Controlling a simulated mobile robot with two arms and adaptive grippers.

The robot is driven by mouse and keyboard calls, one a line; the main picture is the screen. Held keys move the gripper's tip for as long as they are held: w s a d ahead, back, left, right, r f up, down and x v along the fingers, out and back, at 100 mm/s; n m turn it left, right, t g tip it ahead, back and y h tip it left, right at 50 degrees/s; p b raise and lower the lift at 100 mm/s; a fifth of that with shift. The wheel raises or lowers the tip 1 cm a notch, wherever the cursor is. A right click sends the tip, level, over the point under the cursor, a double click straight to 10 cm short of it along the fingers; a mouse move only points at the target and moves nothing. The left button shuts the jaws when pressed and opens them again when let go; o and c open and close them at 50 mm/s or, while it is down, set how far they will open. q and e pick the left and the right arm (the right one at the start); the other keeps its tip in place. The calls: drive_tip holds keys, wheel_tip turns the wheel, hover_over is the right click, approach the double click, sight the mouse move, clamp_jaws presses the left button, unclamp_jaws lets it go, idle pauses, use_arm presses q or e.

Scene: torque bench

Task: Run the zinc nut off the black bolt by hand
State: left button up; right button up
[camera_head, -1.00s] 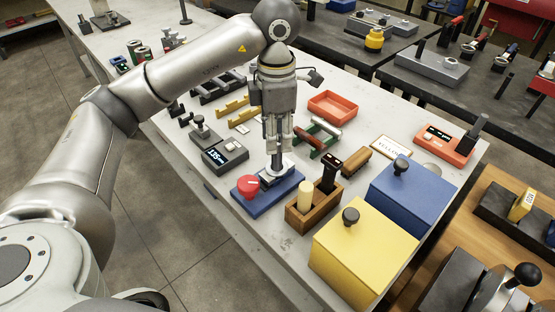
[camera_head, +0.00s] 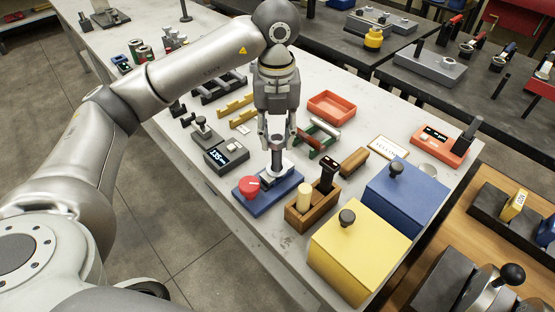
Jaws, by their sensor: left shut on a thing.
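My left gripper (camera_head: 277,143) points straight down over a blue base plate (camera_head: 285,199) with a red knob (camera_head: 249,187) at its left end. A metal upright (camera_head: 276,163) stands on this plate, directly below and between the fingers. The fingers are shut at its top, where the zinc nut and black bolt appear to be. The nut and bolt are too small and too covered by the fingers to make out singly. My right gripper is not in view.
A wooden box (camera_head: 298,222) stands close to the right of the plate, with yellow (camera_head: 360,248) and blue (camera_head: 408,197) boxes beyond. A grey device with a display (camera_head: 227,154) stands to the left. An orange tray (camera_head: 331,106) lies behind. The bench's front edge is near.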

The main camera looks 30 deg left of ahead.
use_arm(q)
wheel_tip(320, 180, up, 6)
drive_tip(key=p, duration=0.4)
idle(0.6)
